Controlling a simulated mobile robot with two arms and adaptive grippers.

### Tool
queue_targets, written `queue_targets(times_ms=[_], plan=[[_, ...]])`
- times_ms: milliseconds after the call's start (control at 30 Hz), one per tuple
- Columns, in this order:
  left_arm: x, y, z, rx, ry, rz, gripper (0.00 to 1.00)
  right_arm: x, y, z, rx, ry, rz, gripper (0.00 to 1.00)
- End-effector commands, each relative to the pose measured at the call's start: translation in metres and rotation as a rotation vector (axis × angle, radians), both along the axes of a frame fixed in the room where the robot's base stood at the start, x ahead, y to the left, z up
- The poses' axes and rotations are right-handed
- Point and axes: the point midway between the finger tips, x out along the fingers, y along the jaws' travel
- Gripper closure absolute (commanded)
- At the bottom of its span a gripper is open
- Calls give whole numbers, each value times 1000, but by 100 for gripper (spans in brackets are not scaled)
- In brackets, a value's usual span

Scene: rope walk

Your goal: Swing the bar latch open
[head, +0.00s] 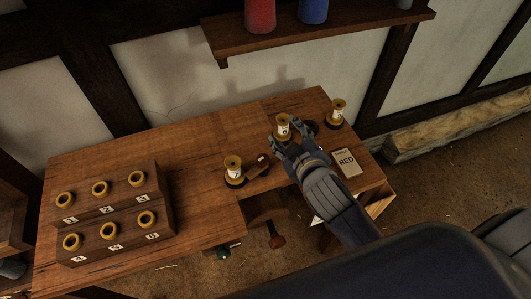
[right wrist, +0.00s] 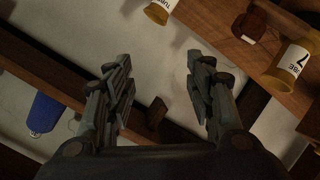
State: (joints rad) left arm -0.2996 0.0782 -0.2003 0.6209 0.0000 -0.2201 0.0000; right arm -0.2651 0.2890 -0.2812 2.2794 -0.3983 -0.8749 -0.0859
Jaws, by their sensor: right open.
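I cannot pick out the bar latch for certain. A short dark brown piece with a small white mark (head: 262,158) lies on the bench beside the front spool (head: 233,168); what looks like the same piece shows in the right wrist view (right wrist: 252,22). Below the bench front hang a red-brown handle (head: 275,238) and a green knob (head: 223,254). My right gripper (head: 285,128) is over the bench's right part, in front of a second spool (head: 283,122). In the right wrist view its jaws (right wrist: 160,80) are open with nothing between them. My left gripper is out of view.
The wooden bench (head: 190,150) has clear room in its middle. A stepped rack (head: 112,212) with several numbered yellow rings stands left. A wall shelf (head: 340,32) holds red and blue containers.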

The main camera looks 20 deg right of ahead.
Motion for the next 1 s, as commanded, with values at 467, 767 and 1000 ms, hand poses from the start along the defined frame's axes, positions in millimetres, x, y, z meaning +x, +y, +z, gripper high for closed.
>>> queue_targets(times_ms=[467, 767, 1000], plan=[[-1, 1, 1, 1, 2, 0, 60, 31, 154, 204, -788, -998, 670, 50], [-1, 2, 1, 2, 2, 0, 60, -17, 216, 156, -1390, -1342, 1244, 50], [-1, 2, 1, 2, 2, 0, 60, -17, 164, 64, -1867, -1303, 1810, 50]])
